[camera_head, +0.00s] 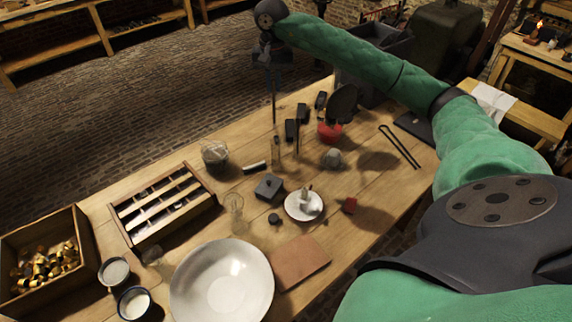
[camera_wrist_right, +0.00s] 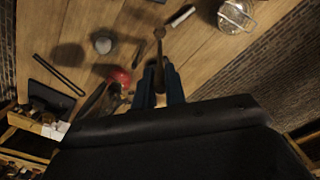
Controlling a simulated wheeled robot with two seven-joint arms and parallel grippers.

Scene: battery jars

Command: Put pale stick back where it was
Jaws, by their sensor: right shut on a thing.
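My right gripper (camera_head: 272,72) hangs over the far edge of the table and is shut on a thin stick (camera_head: 274,105), which points down. In the head view the held stick looks dark against the floor. In the right wrist view the stick (camera_wrist_right: 159,46) looks brownish, with a thicker knob, between the fingertips of my right gripper (camera_wrist_right: 161,82). A short white piece with a dark end (camera_head: 254,166) lies on the table near the glass jar (camera_head: 214,152); it also shows in the right wrist view (camera_wrist_right: 182,16). My left gripper is out of view.
Slender glass pieces (camera_head: 276,152), black blocks (camera_head: 291,131) and a red pot (camera_head: 329,132) stand near the held stick. A slotted wooden tray (camera_head: 206,204), a white bowl (camera_head: 222,283) and a saucer (camera_head: 293,213) stand nearer. Dark tongs (camera_head: 400,147) lie at the right.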

